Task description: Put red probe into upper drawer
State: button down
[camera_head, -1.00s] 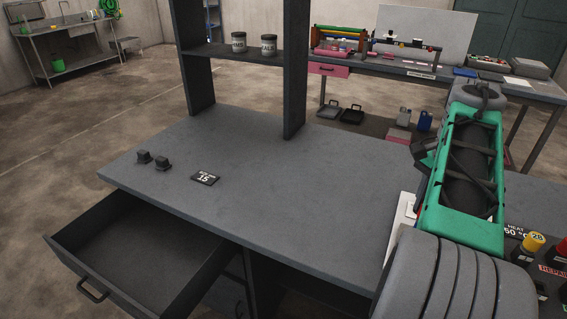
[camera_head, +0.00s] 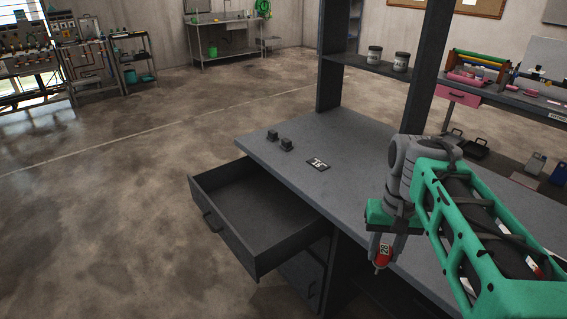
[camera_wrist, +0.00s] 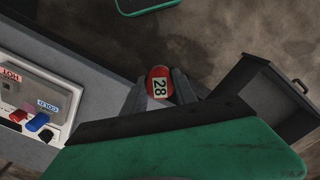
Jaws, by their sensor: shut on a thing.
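The red probe (camera_head: 383,254) carries a white label reading 28 and hangs tip down from my gripper (camera_head: 382,240), in front of the desk's edge. In the wrist view my gripper (camera_wrist: 160,92) is shut on the red probe (camera_wrist: 159,74), with a dark finger on either side. The upper drawer (camera_head: 252,205) is pulled open and its inside looks empty. It lies to the left of my gripper in the head view. In the wrist view the open drawer (camera_wrist: 268,92) is at the right.
The grey desk (camera_head: 340,190) bears two small dark blocks (camera_head: 279,140) and a label plate (camera_head: 317,164). A shelf upright stands behind. A lower drawer (camera_head: 300,278) sits beneath the open one. In the wrist view a device with HOT and COLD labels (camera_wrist: 30,100) is at left. Floor at left is clear.

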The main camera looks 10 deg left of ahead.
aim_at(274, 209)
jog(key=u, duration=1.8)
jog(key=i, duration=2.45)
jog(key=z, duration=0.8)
jog(key=i, duration=0.4)
jog(key=z, duration=0.4)
